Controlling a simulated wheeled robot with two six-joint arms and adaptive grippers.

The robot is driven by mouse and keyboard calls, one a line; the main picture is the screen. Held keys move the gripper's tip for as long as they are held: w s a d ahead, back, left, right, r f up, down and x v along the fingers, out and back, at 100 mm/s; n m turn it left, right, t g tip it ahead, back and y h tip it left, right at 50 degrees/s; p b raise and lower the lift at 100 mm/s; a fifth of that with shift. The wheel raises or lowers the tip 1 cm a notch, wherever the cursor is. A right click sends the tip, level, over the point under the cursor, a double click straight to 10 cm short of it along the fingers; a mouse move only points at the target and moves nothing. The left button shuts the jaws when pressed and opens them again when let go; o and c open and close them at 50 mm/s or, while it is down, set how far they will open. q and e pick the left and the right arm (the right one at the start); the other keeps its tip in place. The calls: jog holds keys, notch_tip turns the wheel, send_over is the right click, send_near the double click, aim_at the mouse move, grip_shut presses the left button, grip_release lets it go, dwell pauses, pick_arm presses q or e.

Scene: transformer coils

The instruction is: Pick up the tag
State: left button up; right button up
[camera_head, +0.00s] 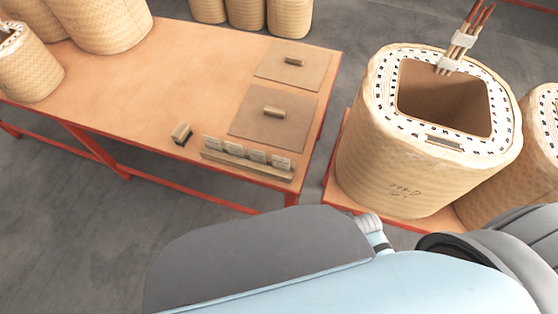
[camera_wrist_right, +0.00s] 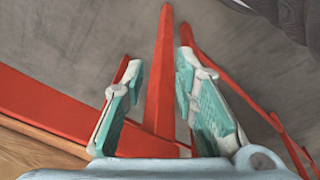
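Several small pale tags (camera_head: 256,156) stand in a row in a slotted wooden holder (camera_head: 245,166) near the front right edge of the wooden table in the head view. The tag writing is too small to read. My right gripper (camera_wrist_right: 160,80) shows in the right wrist view with its two teal-padded fingers apart and nothing between them. Red table framing and grey floor lie beyond the fingers, and no tag shows in that view. My left gripper is not in view.
A small dark-sided block (camera_head: 181,134) sits left of the holder. Two flat boards with handles, a near one (camera_head: 267,125) and a far one (camera_head: 300,68), lie behind it. A large woven coil (camera_head: 395,165) stands on a red-framed stand to the right. The table's middle is clear.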

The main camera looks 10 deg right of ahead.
jog(key=w+a+r+n, duration=0.15)
jog(key=w+r, duration=0.35)
jog(key=r, duration=0.6)
jog(key=n+y+p, duration=0.1)
jog(key=n+y, duration=0.3)
jog(key=n, duration=0.5)
send_near(283, 158)
jog(key=b+x, duration=0.4)
jog(key=x, duration=0.7)
jog(key=shift+w+a+f, duration=0.1)
jog(key=shift+f, duration=0.1)
jog(key=shift+r, duration=0.1)
grip_shut()
